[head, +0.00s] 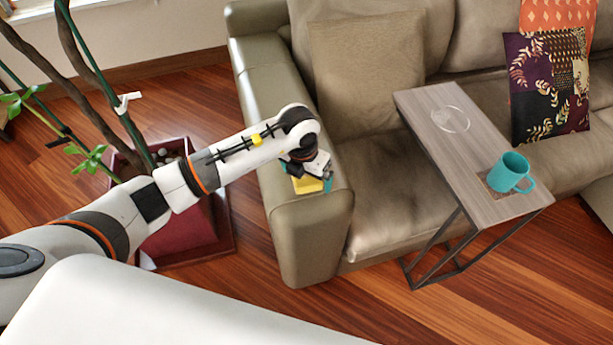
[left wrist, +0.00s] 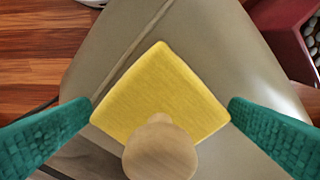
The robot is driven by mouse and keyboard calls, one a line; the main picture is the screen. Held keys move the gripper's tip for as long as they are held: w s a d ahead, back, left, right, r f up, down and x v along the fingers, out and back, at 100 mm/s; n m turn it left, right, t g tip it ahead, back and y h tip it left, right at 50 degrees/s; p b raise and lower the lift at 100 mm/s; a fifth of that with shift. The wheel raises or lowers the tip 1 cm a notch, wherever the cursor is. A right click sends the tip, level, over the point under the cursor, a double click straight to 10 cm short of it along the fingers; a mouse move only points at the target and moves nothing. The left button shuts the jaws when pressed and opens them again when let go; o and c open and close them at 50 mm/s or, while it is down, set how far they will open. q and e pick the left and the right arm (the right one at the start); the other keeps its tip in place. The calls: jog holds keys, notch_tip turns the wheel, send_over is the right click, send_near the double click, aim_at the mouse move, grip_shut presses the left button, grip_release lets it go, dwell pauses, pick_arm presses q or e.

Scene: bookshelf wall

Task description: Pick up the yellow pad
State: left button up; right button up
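The yellow pad (head: 306,185) lies on the sofa's armrest, mostly hidden under my left gripper (head: 314,173) in the head view. In the left wrist view the pad (left wrist: 150,85) is a flat yellow square with a round wooden knob (left wrist: 160,150) at its near side. My left gripper (left wrist: 162,104) is spread wide, with one teal finger on each side of the pad, close to its left and right corners. I cannot tell whether the fingers touch it. My right gripper is not in view.
The beige sofa's armrest (head: 308,235) is under the pad. A red planter (head: 190,235) with a plant stands left of it. A side table (head: 450,150) with a teal mug (head: 508,173) and a clear round coaster-like item (head: 451,119) stands to the right. Wooden floor is free in front.

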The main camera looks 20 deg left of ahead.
pick_arm(q)
jog(key=c, duration=0.8)
jog(key=shift+o, duration=0.2)
jog(key=shift+r, duration=0.1)
notch_tip(320, 180, up, 10)
jog(key=shift+f, duration=0.1)
